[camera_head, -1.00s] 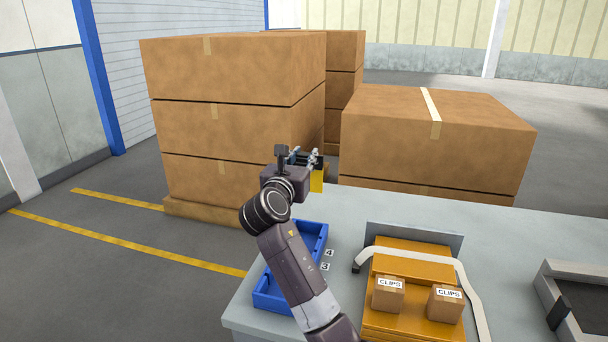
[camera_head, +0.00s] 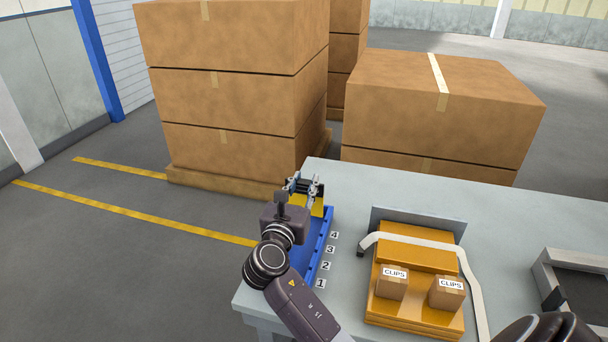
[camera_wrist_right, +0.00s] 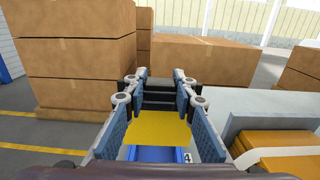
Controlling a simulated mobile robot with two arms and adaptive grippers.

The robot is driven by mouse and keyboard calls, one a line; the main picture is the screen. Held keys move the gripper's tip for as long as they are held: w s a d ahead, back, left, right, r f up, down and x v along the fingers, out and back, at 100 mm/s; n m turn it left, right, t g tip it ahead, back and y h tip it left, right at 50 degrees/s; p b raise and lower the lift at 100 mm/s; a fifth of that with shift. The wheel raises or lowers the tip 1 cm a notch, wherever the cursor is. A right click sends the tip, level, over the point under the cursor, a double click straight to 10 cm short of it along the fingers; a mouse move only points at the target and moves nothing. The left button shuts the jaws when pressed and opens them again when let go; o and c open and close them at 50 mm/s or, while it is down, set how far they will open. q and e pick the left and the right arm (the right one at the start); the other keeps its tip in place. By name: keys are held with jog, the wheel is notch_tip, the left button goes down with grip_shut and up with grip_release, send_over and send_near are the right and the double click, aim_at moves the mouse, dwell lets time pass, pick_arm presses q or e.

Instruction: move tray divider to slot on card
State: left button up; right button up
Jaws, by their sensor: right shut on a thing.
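My right gripper (camera_head: 305,188) is over the far end of the blue tray (camera_head: 322,244), shut on the yellow tray divider (camera_head: 317,208). In the right wrist view the divider (camera_wrist_right: 158,130) is a flat yellow plate between the two padded fingers of the gripper (camera_wrist_right: 158,98), with a dark stepped piece beyond it. The blue tray (camera_wrist_right: 156,154) shows below the divider. Number labels 1 to 4 run along the tray's right side, with 4 (camera_head: 334,235) farthest away. My gripper and arm hide much of the tray. I cannot make out a card. My left gripper is not in view.
A grey-framed dark tray (camera_head: 570,285) lies farther right. Large cartons (camera_head: 235,95) stand beyond the grey table (camera_head: 520,215).

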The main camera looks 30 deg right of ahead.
aim_at(304, 202)
jog(key=shift+r+p, duration=0.15)
jog(key=shift+p, duration=0.45)
jog(key=shift+f+b, duration=1.7)
jog(key=shift+f, duration=1.35)
jog(key=shift+p, duration=1.2)
jog(key=shift+f+b, duration=1.6)
jog(key=shift+f, duration=0.9)
jog(key=o, duration=1)
jog(key=shift+s, duration=0.1)
jog(key=v, duration=1.2)
